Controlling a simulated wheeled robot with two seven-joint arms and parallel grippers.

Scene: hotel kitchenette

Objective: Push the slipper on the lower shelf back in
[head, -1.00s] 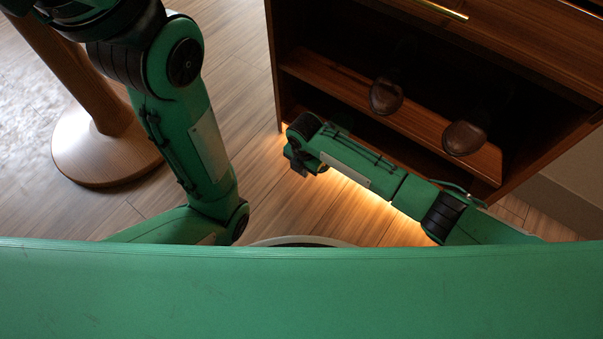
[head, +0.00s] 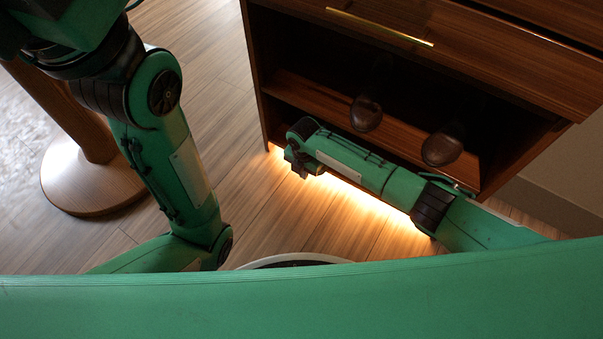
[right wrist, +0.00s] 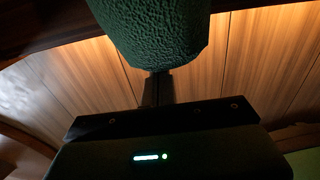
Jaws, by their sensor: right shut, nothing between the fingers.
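In the right wrist view a dark green, rough-textured rounded thing, which looks like the slipper (right wrist: 155,28), hangs in at the top. The shut, empty fingers of my right gripper (right wrist: 158,88) point at its near end and look to touch it or nearly so. In the head view my right forearm reaches low along the front of the cabinet (head: 420,62), its hand end at the cabinet's left front corner. The fingers and the slipper are hidden there. The lower shelf is mostly covered by my arm. My left gripper is out of the picture.
Two dark brown shoes (head: 366,114) (head: 442,146) stand on the upper shelf (head: 400,135), toes near its edge. A brass-handled drawer (head: 380,27) is above. A round wooden pedestal base (head: 92,188) stands left. Wooden floor between is clear, lit under the cabinet.

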